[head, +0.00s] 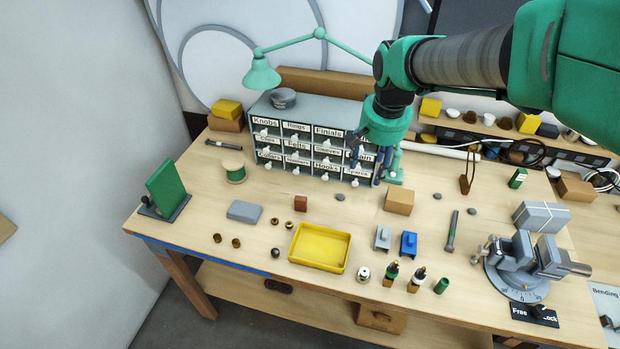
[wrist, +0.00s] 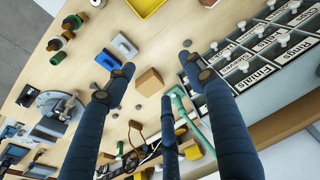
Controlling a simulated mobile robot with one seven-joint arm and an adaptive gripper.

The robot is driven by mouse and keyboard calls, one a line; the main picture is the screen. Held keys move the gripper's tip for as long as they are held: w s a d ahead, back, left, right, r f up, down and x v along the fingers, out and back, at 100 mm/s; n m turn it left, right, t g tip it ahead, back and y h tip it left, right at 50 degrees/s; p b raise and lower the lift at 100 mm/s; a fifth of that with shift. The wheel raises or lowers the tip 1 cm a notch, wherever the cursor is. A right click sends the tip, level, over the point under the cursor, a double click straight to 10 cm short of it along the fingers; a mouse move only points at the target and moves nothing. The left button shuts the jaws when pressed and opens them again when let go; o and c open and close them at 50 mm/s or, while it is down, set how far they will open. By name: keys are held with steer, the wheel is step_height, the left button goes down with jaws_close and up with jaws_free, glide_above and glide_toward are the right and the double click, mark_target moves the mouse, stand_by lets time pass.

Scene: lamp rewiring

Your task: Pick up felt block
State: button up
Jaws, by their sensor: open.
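A flat grey block (head: 244,211), which looks like the felt block, lies on the wooden bench left of the yellow tray. I cannot make it out in the wrist view. My gripper (head: 368,168) is open and empty, in front of the right end of the drawer cabinet and well to the right of the grey block.
The labelled drawer cabinet (head: 311,139) stands at the back. The yellow tray (head: 320,266) sits at the front. A vise (head: 523,265) is at the right.

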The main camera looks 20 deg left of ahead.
steer(key=w+a+f+g+p, duration=0.1)
steer(key=w+a+f+p, duration=0.3)
steer(key=a, duration=0.6)
steer(key=p, duration=0.1)
glide_above(301, 198)
step_height(301, 198, down, 9)
steer(key=shift+f+g+h, duration=0.15)
steer(key=shift+g+h, duration=0.25)
steer(key=shift+w+f, duration=0.1)
steer(key=shift+f, duration=4.2)
steer(key=shift+f+b, duration=0.4)
steer(key=shift+f, duration=2.15)
